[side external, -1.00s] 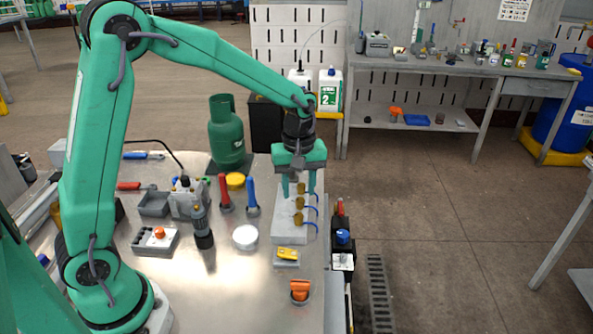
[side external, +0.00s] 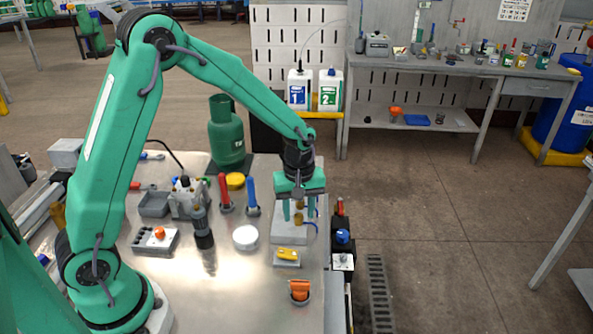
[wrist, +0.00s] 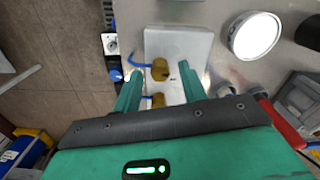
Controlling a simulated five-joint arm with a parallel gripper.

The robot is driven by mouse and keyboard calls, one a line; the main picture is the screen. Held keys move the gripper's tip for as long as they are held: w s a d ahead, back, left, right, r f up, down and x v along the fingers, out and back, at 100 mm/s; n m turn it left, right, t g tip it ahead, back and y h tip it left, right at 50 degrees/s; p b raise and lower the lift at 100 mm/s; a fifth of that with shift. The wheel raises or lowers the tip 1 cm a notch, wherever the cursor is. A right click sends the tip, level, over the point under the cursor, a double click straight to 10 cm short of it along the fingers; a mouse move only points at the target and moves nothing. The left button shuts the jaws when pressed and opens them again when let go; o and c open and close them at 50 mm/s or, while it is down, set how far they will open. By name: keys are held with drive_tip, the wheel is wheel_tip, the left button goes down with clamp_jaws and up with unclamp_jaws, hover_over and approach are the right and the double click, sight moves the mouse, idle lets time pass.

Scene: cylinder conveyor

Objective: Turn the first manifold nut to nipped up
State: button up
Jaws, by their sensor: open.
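The pale manifold block (side external: 287,237) lies near the right edge of the metal bench; it also shows in the wrist view (wrist: 180,42). Brass nuts with blue tails stand in a row on it. My gripper (side external: 298,217) points down over the block with its fingers apart. In the wrist view my gripper (wrist: 157,82) has one brass nut (wrist: 160,69) between the open fingers, with no visible grip on it. A second brass nut (wrist: 157,99) is partly hidden by my gripper body. I cannot tell which nut is the first.
A yellow item (side external: 288,254) on a small block and an orange item in a cup (side external: 299,290) sit nearer the camera. A white round dish (side external: 245,237) is left of the block. Red (side external: 225,192) and blue (side external: 251,194) handled tools stand behind it. A blue-knobbed device (side external: 342,240) is beyond the bench edge.

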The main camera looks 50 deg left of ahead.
drive_tip(key=shift+f, duration=0.35)
drive_tip(key=shift+c, duration=0.2)
clamp_jaws()
